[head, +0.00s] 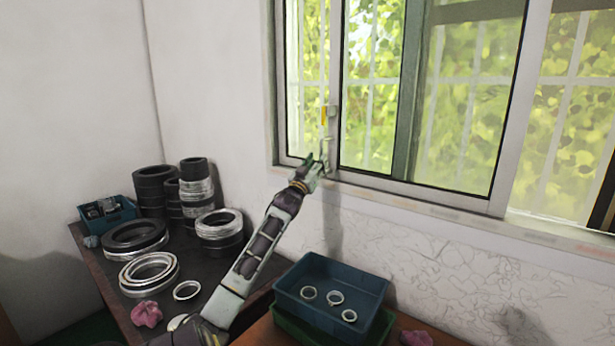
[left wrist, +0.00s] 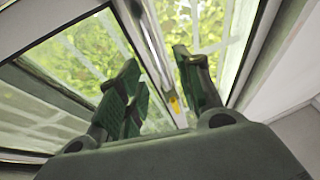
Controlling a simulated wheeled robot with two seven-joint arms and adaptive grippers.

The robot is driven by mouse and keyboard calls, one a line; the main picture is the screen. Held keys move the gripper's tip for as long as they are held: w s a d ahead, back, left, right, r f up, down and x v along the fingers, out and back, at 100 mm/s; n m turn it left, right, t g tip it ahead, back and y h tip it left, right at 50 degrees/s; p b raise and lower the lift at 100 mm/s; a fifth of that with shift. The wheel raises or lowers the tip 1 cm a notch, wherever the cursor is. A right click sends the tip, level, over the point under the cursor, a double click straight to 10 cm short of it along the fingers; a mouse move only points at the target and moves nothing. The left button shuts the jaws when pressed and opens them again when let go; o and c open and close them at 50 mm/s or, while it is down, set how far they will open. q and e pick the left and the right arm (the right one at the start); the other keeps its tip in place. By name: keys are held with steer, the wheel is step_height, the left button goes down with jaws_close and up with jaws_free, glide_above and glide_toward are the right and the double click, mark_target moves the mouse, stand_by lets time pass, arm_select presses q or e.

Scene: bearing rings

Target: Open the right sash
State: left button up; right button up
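The window has several upright frame members, and a light sash stile (head: 334,75) stands left of a large pane. The right sash (head: 505,110) seems to be the large framed pane right of that stile. A small yellow-marked latch (head: 324,115) sits on the stile. My left gripper (head: 316,163) is at the foot of the stile, below the latch, near the sill. In the left wrist view, its green fingers (left wrist: 160,66) are spread with the stile and latch (left wrist: 174,103) seen between them. Contact cannot be told. My right gripper is out of view.
A blue crate (head: 348,280) with several small rings stands on a green crate (head: 300,331) below the sill. Black and metal bearing rings (head: 150,270) cover the table at left. A blue bin (head: 112,228) stands at its back corner. Pink cloths (head: 147,314) lie on the tabletops.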

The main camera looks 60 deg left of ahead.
arm_select(q)
steer(key=v, duration=0.7)
steer(key=shift+s, duration=0.15)
steer(key=shift+f, duration=0.1)
stand_by(0.6)
steer(key=shift+d+f, duration=0.1)
